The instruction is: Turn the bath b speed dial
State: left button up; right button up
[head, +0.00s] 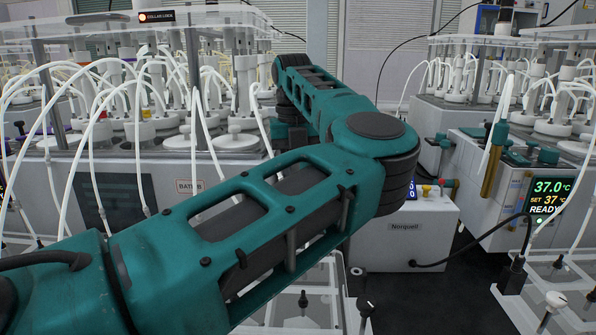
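The left bath carries a label that seems to read BATH B (188,186) on its grey front. To the left of the label is a dark panel (118,203), partly behind white tubes. I cannot make out a speed dial; my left arm covers the area below and right of the label. This teal arm comes in from the lower left, bends at a large joint near the middle and folds back toward the bath. Its gripper is hidden behind the arm links. My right gripper is not in view.
White-lidded reactors (234,140) with looping tubes crowd the left bath. A white Norquell box (405,235) stands beyond the elbow. At right, a display (547,196) reads 37.0 °C, SET 37, READY.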

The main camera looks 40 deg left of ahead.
pick_arm(q)
jog(key=o, duration=1)
jog(key=shift+o, duration=0.2)
